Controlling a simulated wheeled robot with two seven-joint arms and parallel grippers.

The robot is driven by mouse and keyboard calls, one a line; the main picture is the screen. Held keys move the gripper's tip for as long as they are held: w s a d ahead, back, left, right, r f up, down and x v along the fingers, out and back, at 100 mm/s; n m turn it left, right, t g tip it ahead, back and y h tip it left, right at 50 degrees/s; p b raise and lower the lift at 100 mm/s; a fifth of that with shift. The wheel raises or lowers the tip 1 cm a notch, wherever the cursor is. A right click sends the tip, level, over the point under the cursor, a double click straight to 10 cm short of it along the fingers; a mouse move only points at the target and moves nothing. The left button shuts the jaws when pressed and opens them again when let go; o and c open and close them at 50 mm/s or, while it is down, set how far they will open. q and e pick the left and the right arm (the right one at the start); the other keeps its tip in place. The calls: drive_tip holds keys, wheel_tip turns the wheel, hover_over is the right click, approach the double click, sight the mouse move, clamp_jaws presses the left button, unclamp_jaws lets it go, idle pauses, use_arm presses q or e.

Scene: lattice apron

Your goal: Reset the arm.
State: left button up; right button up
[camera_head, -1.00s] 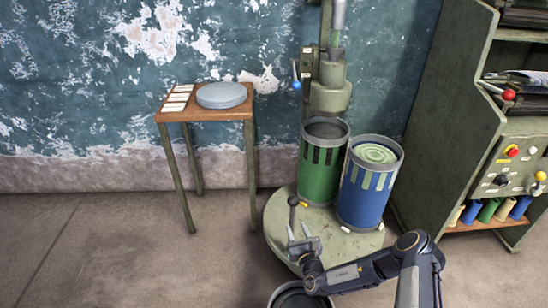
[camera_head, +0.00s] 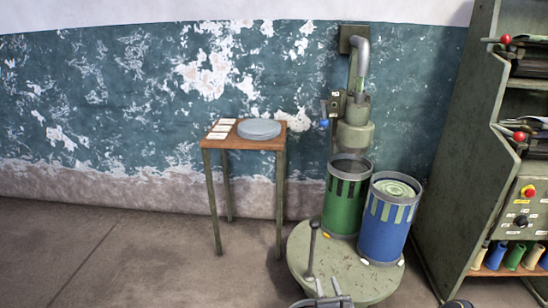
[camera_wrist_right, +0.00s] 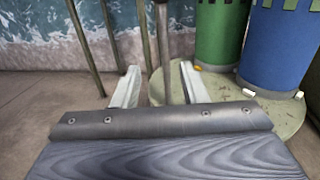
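My right gripper (camera_head: 326,299) shows at the bottom edge of the head view, in front of the round green platform (camera_head: 300,262). In the right wrist view its two pale fingers (camera_wrist_right: 158,88) stand apart with nothing held between them. A dark upright lever (camera_head: 312,250) rises from the platform's left side, just beyond the gripper; its rod also shows behind the gap between the fingers in the wrist view (camera_wrist_right: 163,45). My left gripper is not in the head view.
A small wooden table (camera_head: 230,143) holds a grey disc (camera_head: 259,129). A green shelf cabinet (camera_head: 468,150) stands right. Floor at left is clear.

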drive_tip(key=a+r+n+y, duration=0.4)
drive_tip(key=r+n+y, duration=0.5)
drive_tip(key=r, duration=0.8)
drive_tip(key=s+a+r+n+g+y, duration=0.3)
drive_tip(key=s+r+n+g, duration=0.3)
drive_tip(key=r+n, duration=0.1)
drive_tip(key=s+a+r+n+g+y, duration=0.3)
drive_tip(key=s+r+n+g, duration=0.2)
drive_tip(key=s+r+n, duration=0.15)
drive_tip(key=s+d+r+n+g+h, duration=0.25)
drive_tip(key=s+n+g+h, duration=0.45)
drive_tip(key=s, duration=0.8)
drive_tip(key=s+d+f+n+t+h, duration=0.3)
drive_tip(key=s+d+t+h, duration=0.3)
drive_tip(key=s+d, duration=0.45)
wheel_tip(320, 180, up, 18)
drive_tip(key=p, duration=1.8)
drive_tip(key=shift+s+r+p, duration=0.2)
drive_tip(key=shift+s+p, duration=0.1)
drive_tip(key=shift+s, duration=0.15)
